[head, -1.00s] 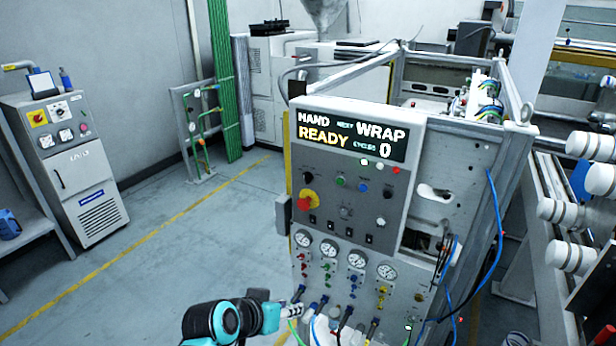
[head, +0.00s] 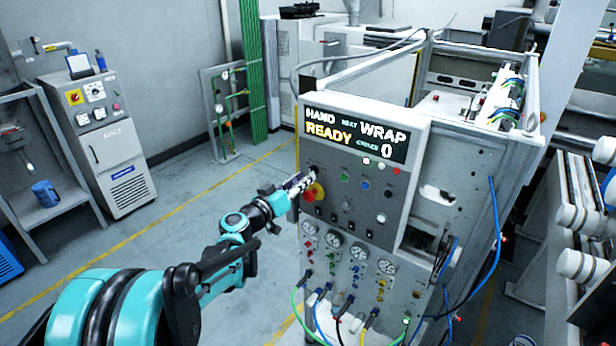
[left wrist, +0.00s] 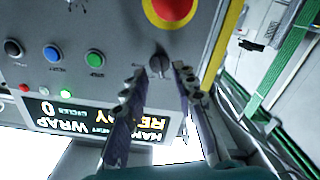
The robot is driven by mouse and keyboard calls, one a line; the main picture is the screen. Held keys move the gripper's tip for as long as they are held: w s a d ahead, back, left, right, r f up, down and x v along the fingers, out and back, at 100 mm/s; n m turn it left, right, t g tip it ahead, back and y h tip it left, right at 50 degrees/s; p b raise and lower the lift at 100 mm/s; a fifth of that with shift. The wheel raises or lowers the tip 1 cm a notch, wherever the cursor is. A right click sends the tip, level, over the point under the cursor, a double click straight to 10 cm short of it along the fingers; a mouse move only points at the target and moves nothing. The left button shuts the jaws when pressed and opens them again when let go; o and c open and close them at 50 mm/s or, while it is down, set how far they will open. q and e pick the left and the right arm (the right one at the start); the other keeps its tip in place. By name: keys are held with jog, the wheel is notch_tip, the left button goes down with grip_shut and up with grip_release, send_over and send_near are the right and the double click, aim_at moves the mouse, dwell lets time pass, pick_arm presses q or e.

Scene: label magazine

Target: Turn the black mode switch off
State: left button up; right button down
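The grey control panel (head: 345,190) carries the black mode switch (left wrist: 158,63), a small rotary knob beside the red emergency stop button (left wrist: 174,8). In the left wrist view the panel appears upside down. My left gripper (left wrist: 160,72) is open, its two fingertips apart on either side of the switch; I cannot tell if they touch it. The display (head: 355,135) reads HAND, READY, WRAP and 0. My right gripper is out of view.
Blue (left wrist: 52,54) and green (left wrist: 94,58) buttons and another black knob (left wrist: 12,48) sit on the same panel. Gauges (head: 333,239) and hoses are below. Open floor (head: 190,220) lies left of the panel, with a white cabinet (head: 108,150) beyond.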

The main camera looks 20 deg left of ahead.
pick_arm(q)
jog(key=shift+x, duration=1.35)
grip_shut()
jog(key=shift+n, duration=0.4)
jog(key=n, duration=0.3)
jog(key=shift+n, duration=0.4)
jog(key=n, duration=0.4)
jog(key=shift+b, duration=0.35)
jog(key=shift+n, duration=0.3)
